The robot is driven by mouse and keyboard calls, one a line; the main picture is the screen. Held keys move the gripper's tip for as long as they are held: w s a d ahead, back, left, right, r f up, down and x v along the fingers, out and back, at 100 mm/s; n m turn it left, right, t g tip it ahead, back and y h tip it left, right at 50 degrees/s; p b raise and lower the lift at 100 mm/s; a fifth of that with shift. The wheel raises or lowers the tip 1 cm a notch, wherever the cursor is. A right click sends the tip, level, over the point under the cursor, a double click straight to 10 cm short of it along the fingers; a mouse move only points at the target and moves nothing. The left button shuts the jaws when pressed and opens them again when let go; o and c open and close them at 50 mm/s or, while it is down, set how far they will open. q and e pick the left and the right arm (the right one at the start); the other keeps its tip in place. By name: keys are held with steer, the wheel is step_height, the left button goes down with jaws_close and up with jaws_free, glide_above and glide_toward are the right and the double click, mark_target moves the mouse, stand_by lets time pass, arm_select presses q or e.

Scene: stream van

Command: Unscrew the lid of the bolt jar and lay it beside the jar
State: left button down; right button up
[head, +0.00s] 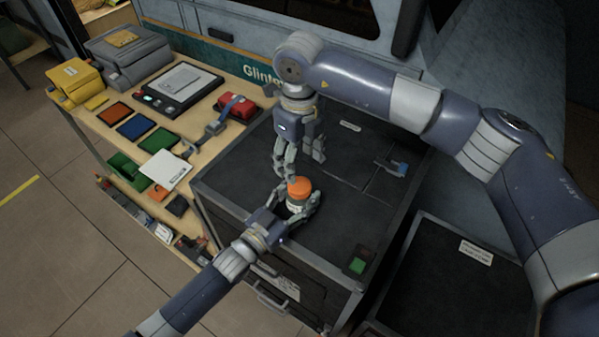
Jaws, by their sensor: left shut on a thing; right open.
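The bolt jar (294,205) stands on the dark top of the cabinet, with its orange lid (299,186) on it. My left gripper (303,207) comes in from the lower left and is shut around the jar's body, which its fingers partly hide. My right gripper (299,165) points down from above, just behind the lid. Its fingers are apart, one at the lid's left and one to the right and farther back. I cannot tell whether a finger touches the lid.
The dark cabinet top (345,225) is clear to the right of the jar. A blue clamp-like tool (392,168) lies toward its back right. A wooden bench (100,135) with trays and a scale stands left.

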mark_target(300, 185)
steer(key=m, duration=0.6)
steer(key=shift+m, duration=0.4)
steer(key=m, duration=1.8)
steer(key=shift+f+m, duration=0.3)
steer(key=shift+f, duration=3.7)
